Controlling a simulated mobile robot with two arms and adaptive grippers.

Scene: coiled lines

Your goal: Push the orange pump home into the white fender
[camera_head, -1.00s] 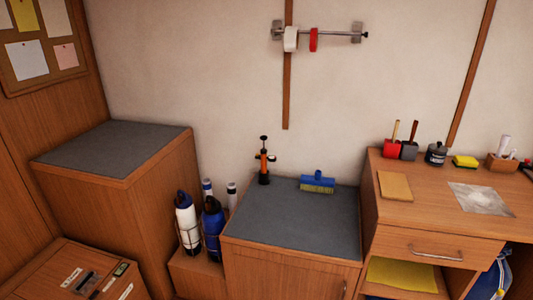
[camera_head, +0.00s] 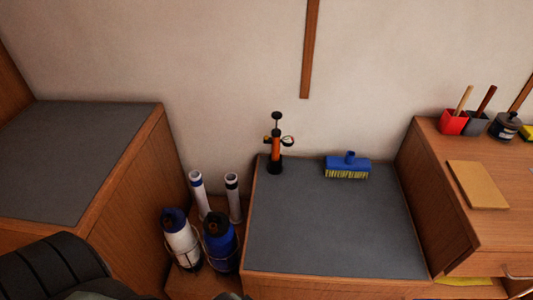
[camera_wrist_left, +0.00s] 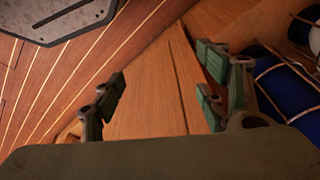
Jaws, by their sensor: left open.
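The orange pump (camera_head: 276,147) stands upright on the grey-topped cabinet (camera_head: 335,230), at its back left corner near the wall. It has a black base and a black handle on top. The white fender (camera_head: 181,241), with a dark blue top, stands in a rack left of this cabinet, beside the blue fender (camera_head: 220,245). My left gripper (camera_wrist_left: 160,88) is open and empty in the left wrist view, over bare wood, with the blue fender (camera_wrist_left: 272,82) to its right. The pump is apart from the gripper. My right gripper is out of view.
Two white tubes (camera_head: 198,193) stand behind the fenders. A blue brush (camera_head: 348,167) lies right of the pump. A taller grey-topped cabinet (camera_head: 70,150) is at left and a wooden desk (camera_head: 500,225) at right. The front of the middle cabinet top is clear.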

